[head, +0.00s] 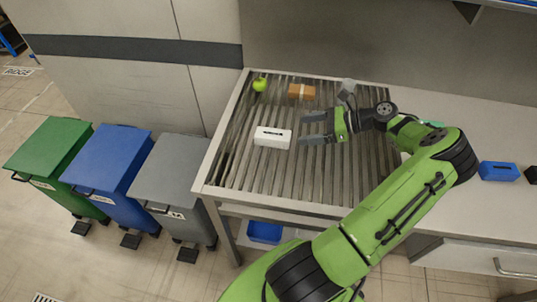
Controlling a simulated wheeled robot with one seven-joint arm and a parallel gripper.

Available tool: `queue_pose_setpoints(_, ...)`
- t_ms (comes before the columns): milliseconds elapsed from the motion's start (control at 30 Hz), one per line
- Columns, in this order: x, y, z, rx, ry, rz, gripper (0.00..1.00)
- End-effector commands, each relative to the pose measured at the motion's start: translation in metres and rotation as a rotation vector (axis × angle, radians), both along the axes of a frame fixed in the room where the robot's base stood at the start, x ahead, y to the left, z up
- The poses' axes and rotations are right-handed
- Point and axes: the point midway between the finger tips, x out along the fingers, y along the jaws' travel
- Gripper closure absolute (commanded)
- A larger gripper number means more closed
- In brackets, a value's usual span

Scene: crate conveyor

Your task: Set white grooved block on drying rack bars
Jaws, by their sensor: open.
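The white grooved block (272,137) lies on the slatted bars of the rack (231,162), near the middle left of it. A dark groove shows along its top. My gripper (303,128) is open just to the right of the block, with its grey fingers pointing left toward it. The fingertips appear apart from the block, and nothing shows between them. My green arm covers the right part of the bars.
A green apple (260,84) and a brown box (301,92) stand at the back of the bars. A blue block (498,171) sits on the grey counter at right. Green (49,158), blue (106,162) and grey (168,173) bins stand on the floor at left.

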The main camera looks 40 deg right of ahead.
Motion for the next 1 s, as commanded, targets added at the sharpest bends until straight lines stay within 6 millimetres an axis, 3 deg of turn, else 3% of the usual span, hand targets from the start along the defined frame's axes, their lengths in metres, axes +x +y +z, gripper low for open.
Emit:
queue_pose_setpoints(67,0.016,0.023,0.007,-0.082,0.026,0.097,0.17)
queue_pose_setpoints(200,0.046,0.095,0.025,-0.371,0.087,0.419,0.17)
queue_pose_setpoints(367,0.049,0.181,0.056,-0.761,0.088,0.825,0.17)
queue_pose_setpoints(500,0.026,0.245,0.093,-1.117,0.001,1.155,0.17)
queue_pose_setpoints(567,0.009,0.268,0.109,-1.263,-0.061,1.279,0.17)
queue_pose_setpoints(700,-0.043,0.309,0.141,-1.578,-0.266,1.525,0.17)
queue_pose_setpoints(833,-0.088,0.324,0.154,-1.797,-0.489,1.670,0.17)
queue_pose_setpoints(1000,-0.114,0.326,0.153,-1.912,-0.656,1.750,0.17)
